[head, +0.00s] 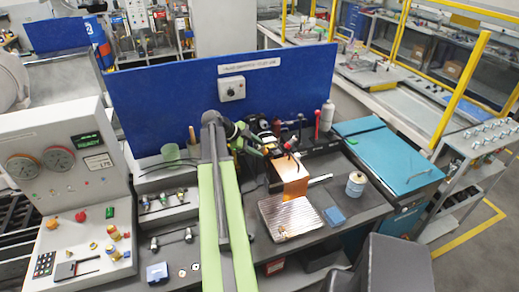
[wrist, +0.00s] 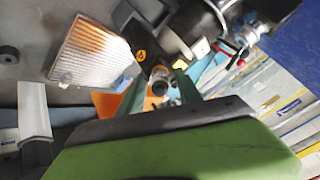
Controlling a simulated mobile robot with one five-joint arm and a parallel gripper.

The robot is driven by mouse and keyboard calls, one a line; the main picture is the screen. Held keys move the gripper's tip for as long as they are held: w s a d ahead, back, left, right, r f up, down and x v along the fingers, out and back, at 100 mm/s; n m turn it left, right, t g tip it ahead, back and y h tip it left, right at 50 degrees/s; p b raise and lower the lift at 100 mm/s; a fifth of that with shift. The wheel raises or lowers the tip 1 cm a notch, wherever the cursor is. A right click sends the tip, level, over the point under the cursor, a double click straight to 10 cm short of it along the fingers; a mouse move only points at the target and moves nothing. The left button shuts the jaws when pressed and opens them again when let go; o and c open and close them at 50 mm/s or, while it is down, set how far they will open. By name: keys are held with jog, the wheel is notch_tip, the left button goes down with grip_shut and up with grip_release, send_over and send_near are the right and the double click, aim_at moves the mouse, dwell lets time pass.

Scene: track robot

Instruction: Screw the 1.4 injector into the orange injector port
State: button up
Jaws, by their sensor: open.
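My gripper (wrist: 158,84) is open in the wrist view, with one green finger on each side of a small round metal and dark part (wrist: 160,80). I cannot tell whether this part is the injector or the port, or whether a finger touches it. An orange plate (wrist: 106,104) lies behind the left finger. In the head view my green arm reaches over the bench and bends right, ending near the orange block (head: 295,187). Several injectors (head: 164,201) stand in a rack at the left. The 1.4 marking is not readable.
A ribbed metal tray (head: 266,212) lies in front of the orange block. A blue panel (head: 150,95) rises behind the bench.

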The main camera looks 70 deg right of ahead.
jog(key=shift+n, duration=0.5)
jog(key=n, duration=1.2)
jog(key=shift+n, duration=0.6)
jog(key=n, duration=0.5)
jog(key=shift+n, duration=0.4)
jog(key=n, duration=0.5)
